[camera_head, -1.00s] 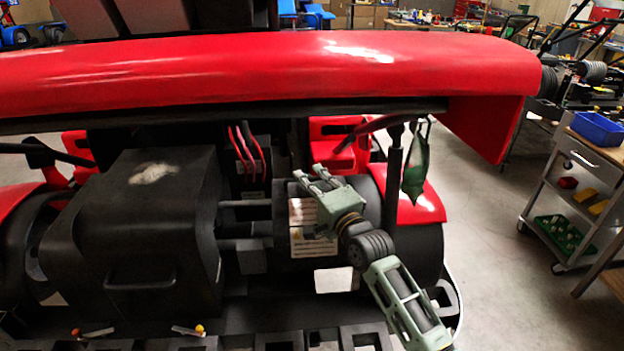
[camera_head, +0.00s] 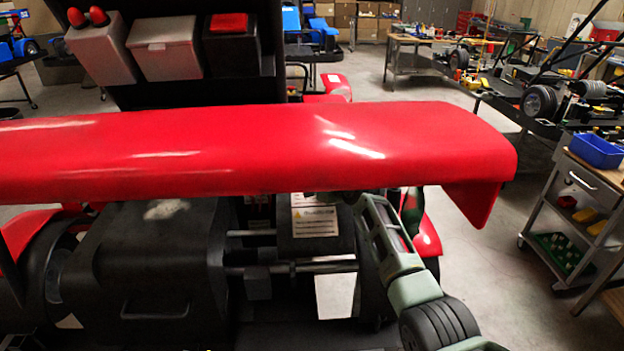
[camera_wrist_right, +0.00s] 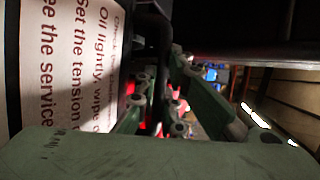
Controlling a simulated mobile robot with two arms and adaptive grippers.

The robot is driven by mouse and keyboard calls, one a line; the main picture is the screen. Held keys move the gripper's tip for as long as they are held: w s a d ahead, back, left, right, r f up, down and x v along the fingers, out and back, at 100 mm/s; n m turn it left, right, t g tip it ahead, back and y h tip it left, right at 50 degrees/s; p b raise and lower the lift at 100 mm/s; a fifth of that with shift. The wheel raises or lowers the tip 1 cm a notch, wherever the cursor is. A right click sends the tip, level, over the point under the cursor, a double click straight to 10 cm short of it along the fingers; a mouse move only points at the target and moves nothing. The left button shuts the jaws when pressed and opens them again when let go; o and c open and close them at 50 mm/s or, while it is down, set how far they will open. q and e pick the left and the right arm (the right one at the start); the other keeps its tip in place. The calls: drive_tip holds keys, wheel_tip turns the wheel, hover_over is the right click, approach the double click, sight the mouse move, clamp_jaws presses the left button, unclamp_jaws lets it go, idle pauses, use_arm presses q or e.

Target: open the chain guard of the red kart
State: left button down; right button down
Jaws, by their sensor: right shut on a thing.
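The red kart's long wing (camera_head: 250,155) crosses the head view. Below it is the black chain guard (camera_head: 300,246) with a white warning label (camera_head: 315,220). The guard appears raised, with a bare axle rod (camera_head: 335,267) showing under it. My right arm comes from the lower right and reaches under the wing, which hides most of the gripper in the head view. In the right wrist view, my right gripper (camera_wrist_right: 158,88) is beside the large label (camera_wrist_right: 70,70) and shut around a dark bar-like part of the guard. The exact contact is hard to see. My left gripper is not in view.
A black box-shaped cover with a handle (camera_head: 155,309) sits left of the guard. The wing lies close above my right gripper. A grey cart (camera_head: 575,205) with a blue bin (camera_head: 596,150) stands at the right. Clear floor lies between kart and cart.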

drive_tip(key=shift+w, duration=0.25)
drive_tip(key=c, duration=2.1)
unclamp_jaws()
drive_tip(key=shift+s+d+r, duration=0.1)
drive_tip(key=shift+s, duration=0.05)
drive_tip(key=shift+v, duration=3.55)
drive_tip(key=shift+c, duration=0.3)
